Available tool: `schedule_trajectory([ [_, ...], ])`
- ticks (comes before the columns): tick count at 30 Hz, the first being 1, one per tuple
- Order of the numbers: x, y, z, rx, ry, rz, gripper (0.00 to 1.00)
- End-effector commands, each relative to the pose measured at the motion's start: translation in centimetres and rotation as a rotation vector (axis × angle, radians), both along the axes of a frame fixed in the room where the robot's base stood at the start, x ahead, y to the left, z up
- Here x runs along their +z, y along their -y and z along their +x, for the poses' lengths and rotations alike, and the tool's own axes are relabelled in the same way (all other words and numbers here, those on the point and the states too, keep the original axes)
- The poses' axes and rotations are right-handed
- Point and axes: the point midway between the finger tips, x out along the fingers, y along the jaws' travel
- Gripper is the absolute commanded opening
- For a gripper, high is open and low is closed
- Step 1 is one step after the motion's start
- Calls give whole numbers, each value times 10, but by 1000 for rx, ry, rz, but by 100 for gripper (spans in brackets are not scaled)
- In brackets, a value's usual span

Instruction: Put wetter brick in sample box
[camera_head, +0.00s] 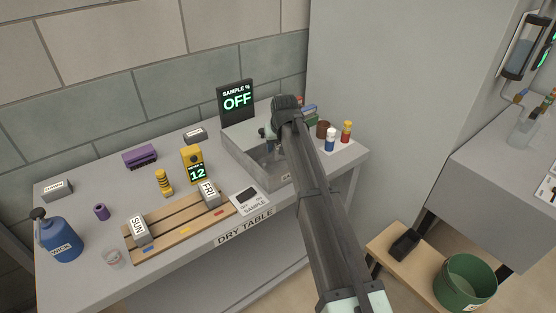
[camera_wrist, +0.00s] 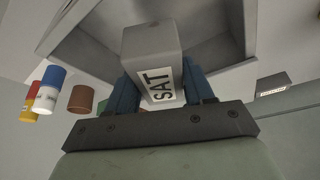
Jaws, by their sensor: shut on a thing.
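My gripper (camera_wrist: 160,88) is shut on a grey brick labelled SAT (camera_wrist: 150,42), with one blue finger on each side of it. In the head view my gripper (camera_head: 268,134) is over the open grey sample box (camera_head: 240,161), and my arm hides part of the box and most of the brick. The wrist view shows the box walls (camera_wrist: 85,40) around the brick; I cannot tell whether the brick touches the floor. A brick labelled SUN (camera_head: 138,231) and one labelled FRI (camera_head: 209,193) sit on the wooden slatted rack (camera_head: 170,228).
A yellow meter (camera_head: 192,164) reads 12. The SAMPLE % display (camera_head: 236,101) behind the box reads OFF. A sample switch plate (camera_head: 249,200) lies in front of the box. Small bottles (camera_head: 330,139) stand to its right. A blue jug (camera_head: 60,238) stands at far left.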

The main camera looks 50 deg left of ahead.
Motion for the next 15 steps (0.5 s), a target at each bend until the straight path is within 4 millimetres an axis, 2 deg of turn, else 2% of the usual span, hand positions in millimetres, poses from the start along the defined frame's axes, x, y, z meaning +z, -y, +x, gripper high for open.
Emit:
schedule_trajectory([
  [3, -17, 0, 0, 0, 0, 0, 11],
  [8, -27, 0, 0, 0, 0, 1, 11],
  [15, -55, 0, 0, 0, 0, 0, 11],
])
